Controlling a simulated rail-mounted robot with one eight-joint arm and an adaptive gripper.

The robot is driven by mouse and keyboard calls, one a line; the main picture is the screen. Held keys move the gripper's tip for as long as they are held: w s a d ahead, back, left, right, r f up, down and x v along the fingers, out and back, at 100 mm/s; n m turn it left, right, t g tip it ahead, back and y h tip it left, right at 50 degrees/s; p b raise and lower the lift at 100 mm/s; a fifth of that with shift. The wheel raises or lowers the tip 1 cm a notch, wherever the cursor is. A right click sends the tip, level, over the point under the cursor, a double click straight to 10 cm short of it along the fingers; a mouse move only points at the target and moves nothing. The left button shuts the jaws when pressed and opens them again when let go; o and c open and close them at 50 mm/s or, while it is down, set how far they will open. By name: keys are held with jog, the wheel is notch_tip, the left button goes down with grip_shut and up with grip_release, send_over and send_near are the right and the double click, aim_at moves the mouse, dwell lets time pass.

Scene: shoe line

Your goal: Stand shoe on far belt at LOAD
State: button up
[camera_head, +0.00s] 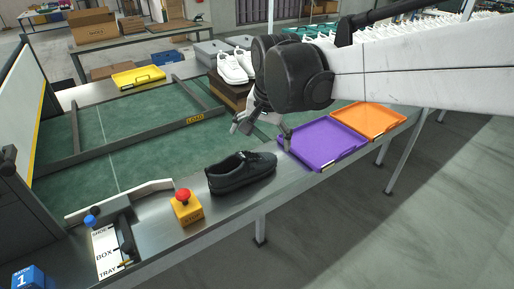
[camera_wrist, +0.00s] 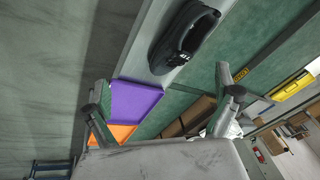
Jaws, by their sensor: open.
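A black shoe (camera_head: 242,172) stands sole down on the near steel ledge, right of the red button. It also shows in the wrist view (camera_wrist: 184,40), at the top. My gripper (camera_head: 262,133) is open and empty, above and behind the shoe and apart from it. Its spread fingers also show in the wrist view (camera_wrist: 160,85). The yellow LOAD label (camera_head: 195,119) is on the dark bar between the near green belt (camera_head: 165,157) and the far green belt (camera_head: 135,108). The far belt is bare near the label.
A purple tray (camera_head: 322,146) and an orange tray (camera_head: 368,120) lie right of the shoe. A red button on a yellow box (camera_head: 186,207) stands left of it. White shoes (camera_head: 234,67) sit on a brown box behind the belts. A yellow tray (camera_head: 138,77) lies at the back.

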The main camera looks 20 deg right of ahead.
jog(key=s+f+n+t, duration=0.1)
jog(key=s+n+t, duration=0.2)
jog(key=s, duration=1.1)
jog(key=n, duration=0.3)
jog(key=shift+s+d+f+n, duration=0.2)
jog(key=shift+s+f+n, duration=0.1)
jog(key=shift+f, duration=0.1)
jog(key=shift+o, duration=0.2)
jog(key=shift+s+f+n, duration=0.25)
jog(key=shift+s+n, duration=0.05)
jog(key=shift+s, duration=0.2)
jog(key=shift+w, duration=0.1)
